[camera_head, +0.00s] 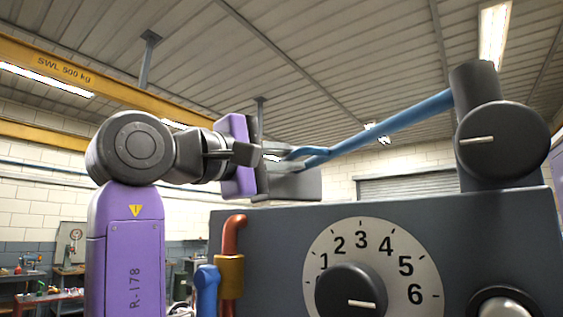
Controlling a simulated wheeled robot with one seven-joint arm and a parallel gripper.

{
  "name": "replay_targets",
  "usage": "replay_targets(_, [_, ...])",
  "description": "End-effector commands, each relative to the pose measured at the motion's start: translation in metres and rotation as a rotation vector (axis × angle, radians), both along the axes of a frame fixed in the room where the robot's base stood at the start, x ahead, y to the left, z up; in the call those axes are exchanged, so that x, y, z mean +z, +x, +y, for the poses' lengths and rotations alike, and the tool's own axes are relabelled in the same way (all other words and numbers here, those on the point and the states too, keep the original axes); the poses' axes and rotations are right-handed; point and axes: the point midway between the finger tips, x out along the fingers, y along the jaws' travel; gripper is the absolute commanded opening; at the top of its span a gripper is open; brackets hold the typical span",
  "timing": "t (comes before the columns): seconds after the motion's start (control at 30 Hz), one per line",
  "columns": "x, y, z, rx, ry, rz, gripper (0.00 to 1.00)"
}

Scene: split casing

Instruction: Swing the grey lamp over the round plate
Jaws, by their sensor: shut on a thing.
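The grey lamp (296,184) is a box-like head at the left end of a blue boom (400,114). The boom slopes up to the right to a dark post (474,80) with a large black knob (503,139). My gripper (272,160) comes from the left and is shut on the lamp at the boom's end; the exact contact is partly hidden. The lamp is above the left part of the dark casing (270,250). A pale round plate numbered 1 to 6 (424,246) is on the casing's front. The casing's top surface is not visible.
A black dial knob (351,290) sits on the numbered plate. A copper pipe (233,235) with a brass collar and a blue part (207,288) stand at the casing's left edge. A yellow overhead beam (60,70) and workbenches are far behind. Open air surrounds the boom.

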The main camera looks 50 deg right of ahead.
Motion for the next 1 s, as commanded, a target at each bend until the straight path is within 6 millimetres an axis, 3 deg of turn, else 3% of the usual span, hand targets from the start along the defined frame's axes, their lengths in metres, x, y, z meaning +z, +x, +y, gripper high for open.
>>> replay_targets(0.27, [-0.003,-0.001,-0.001,-0.002,0.008,-0.001,0.00])
replay_targets(0.3, [-0.003,0.000,-0.001,-0.002,0.008,-0.001,0.20])
replay_targets(0.4, [-0.002,0.000,-0.001,-0.001,0.006,-0.001,0.34])
replay_targets(0.77, [-0.002,0.001,0.004,0.001,0.002,0.000,0.34])
replay_targets(1.0, [-0.011,0.007,0.039,0.003,0.002,0.000,0.34])
